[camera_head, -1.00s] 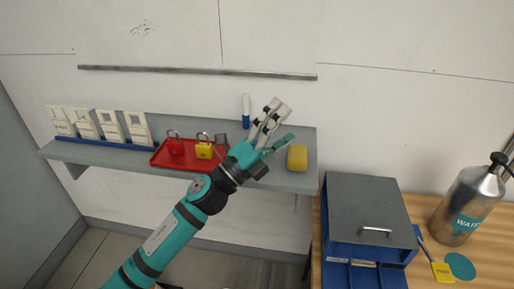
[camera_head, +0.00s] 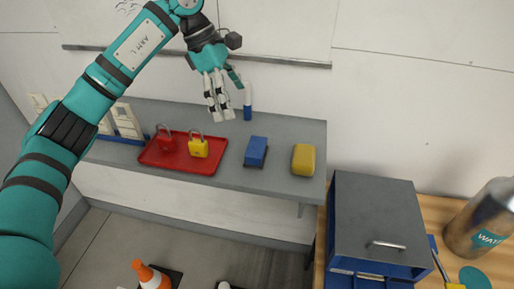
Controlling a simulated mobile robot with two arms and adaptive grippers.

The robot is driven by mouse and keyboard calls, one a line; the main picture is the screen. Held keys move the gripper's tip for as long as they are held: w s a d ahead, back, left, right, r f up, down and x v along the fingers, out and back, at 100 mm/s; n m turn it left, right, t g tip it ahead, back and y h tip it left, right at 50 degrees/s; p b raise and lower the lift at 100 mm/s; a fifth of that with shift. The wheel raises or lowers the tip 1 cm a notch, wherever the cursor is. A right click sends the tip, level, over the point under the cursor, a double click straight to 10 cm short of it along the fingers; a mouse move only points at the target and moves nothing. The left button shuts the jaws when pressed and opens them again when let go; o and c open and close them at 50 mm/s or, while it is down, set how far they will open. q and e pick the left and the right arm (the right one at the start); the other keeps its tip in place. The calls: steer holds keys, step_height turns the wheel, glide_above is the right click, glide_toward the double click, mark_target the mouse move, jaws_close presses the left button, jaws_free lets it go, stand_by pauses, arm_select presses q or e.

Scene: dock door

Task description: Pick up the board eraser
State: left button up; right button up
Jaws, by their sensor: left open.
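The board eraser (camera_head: 256,150) is a blue block with a dark underside. It lies on the grey wall shelf (camera_head: 226,181), between the red tray and a yellow sponge-like block. My left gripper (camera_head: 222,108) hangs in from above, fingers pointing down, above the back of the shelf. It is open and empty, up and to the left of the eraser and apart from it. My right gripper is not in view.
A red tray (camera_head: 184,168) with red and yellow padlocks is on the left. The yellow block (camera_head: 304,160) is right of the eraser. A blue-and-white marker (camera_head: 247,103) stands behind it. A grey-topped box (camera_head: 376,215) and metal bottle (camera_head: 481,226) are at right.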

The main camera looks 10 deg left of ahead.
arm_select(q)
steer(key=p, duration=0.2)
glide_toward(256, 146)
steer(key=x, duration=0.4)
steer(key=shift+w+d+f, duration=0.15)
steer(key=shift+f, duration=0.2)
steer(key=shift+d+f, duration=0.2)
steer(key=shift+f, duration=0.25)
steer(key=p+x, duration=0.2)
steer(key=x, duration=0.1)
steer(key=shift+s+d+f, duration=0.1)
steer(key=shift+s+f, duration=0.1)
steer(key=shift+f, duration=0.05)
steer(key=shift+d+f, duration=0.15)
steer(key=shift+f, duration=0.35)
steer(key=c, duration=1.1)
steer(key=shift+c, duration=0.3)
steer(key=shift+r, duration=0.1)
